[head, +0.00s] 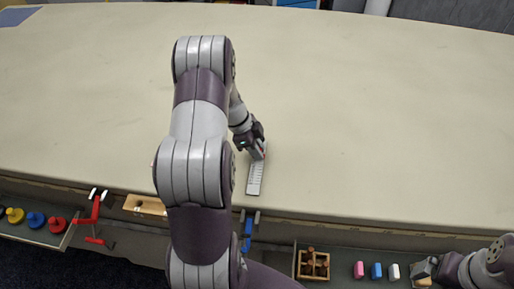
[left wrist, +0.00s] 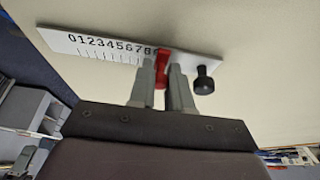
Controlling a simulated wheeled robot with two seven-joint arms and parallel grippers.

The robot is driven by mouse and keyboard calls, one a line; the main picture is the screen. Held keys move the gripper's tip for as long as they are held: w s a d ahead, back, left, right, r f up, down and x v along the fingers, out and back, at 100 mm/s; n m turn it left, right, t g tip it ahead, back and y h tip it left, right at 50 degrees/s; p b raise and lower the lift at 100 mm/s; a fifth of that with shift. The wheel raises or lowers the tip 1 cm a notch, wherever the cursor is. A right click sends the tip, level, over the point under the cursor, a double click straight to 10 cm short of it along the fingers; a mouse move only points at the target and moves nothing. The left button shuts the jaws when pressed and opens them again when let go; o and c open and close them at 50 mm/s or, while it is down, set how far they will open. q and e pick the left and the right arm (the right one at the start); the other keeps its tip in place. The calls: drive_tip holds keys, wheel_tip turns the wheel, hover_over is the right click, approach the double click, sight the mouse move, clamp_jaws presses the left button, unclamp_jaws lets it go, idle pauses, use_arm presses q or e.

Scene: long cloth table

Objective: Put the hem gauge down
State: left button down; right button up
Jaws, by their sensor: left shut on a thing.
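The hem gauge (head: 255,180) is a flat white ruler with black numbers, near the front edge of the cloth table (head: 370,120). In the left wrist view the hem gauge (left wrist: 105,43) shows a red slider (left wrist: 162,66) and a black knob (left wrist: 204,80). My left gripper (head: 257,154) is shut on the hem gauge; in the wrist view its fingers (left wrist: 162,80) close at the red slider. I cannot tell whether the gauge touches the cloth. My right gripper (head: 424,271) is at the lower right, by the shelf below the table's front edge; its finger opening is unclear.
Below the front edge are a wooden box of pegs (head: 312,264), pink (head: 359,269), blue (head: 377,271) and white (head: 394,271) pieces, a red clamp (head: 95,212), a blue clamp (head: 247,232) and several coloured knobs (head: 36,219). The cloth around the gauge is clear.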

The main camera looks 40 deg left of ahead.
use_arm(q)
drive_tip(key=shift+f+b, duration=0.2)
drive_tip(key=shift+b, duration=0.1)
drive_tip(key=c, duration=1.1)
unclamp_jaws()
drive_tip(key=shift+r, duration=0.1)
drive_tip(key=shift+o, duration=0.2)
